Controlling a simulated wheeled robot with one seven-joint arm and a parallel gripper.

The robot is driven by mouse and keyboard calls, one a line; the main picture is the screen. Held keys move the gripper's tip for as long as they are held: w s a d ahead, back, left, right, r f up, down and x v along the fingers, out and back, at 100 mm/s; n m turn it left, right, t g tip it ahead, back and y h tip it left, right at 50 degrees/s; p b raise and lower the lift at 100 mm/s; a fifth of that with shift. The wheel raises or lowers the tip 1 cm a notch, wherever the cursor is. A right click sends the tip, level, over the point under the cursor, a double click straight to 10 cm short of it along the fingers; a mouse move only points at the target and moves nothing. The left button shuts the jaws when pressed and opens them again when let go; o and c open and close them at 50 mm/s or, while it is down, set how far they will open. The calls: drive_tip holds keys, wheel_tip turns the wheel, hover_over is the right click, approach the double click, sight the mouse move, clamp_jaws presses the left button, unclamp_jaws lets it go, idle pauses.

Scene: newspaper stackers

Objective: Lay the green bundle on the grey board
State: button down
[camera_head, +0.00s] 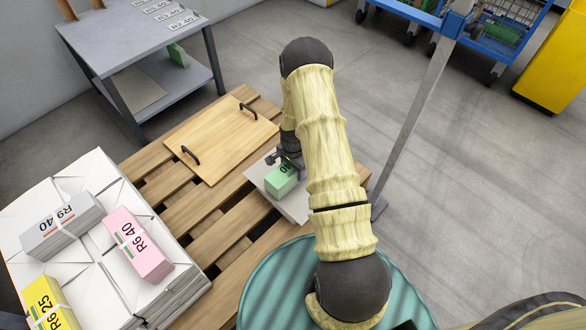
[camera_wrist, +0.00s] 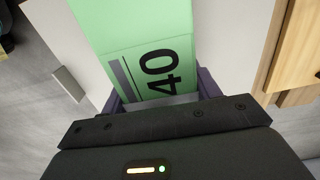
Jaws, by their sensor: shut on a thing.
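My arm hides part of the board's right side.
A wooden board with two black handles (camera_head: 222,138) lies left of the grey board. A white stack (camera_head: 80,190) carries grey (camera_head: 62,225), pink (camera_head: 138,244) and yellow (camera_head: 48,304) bundles. A teal ribbed drum top (camera_head: 270,290) is in front. A grey table (camera_head: 130,35) stands behind.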

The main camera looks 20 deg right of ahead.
drive_tip(key=shift+f, duration=0.45)
drive_tip(key=shift+c, duration=1.4)
unclamp_jaws()
wheel_tip(320, 180, up, 17)
drive_tip(key=p, duration=0.6)
drive_tip(key=shift+r, duration=0.2)
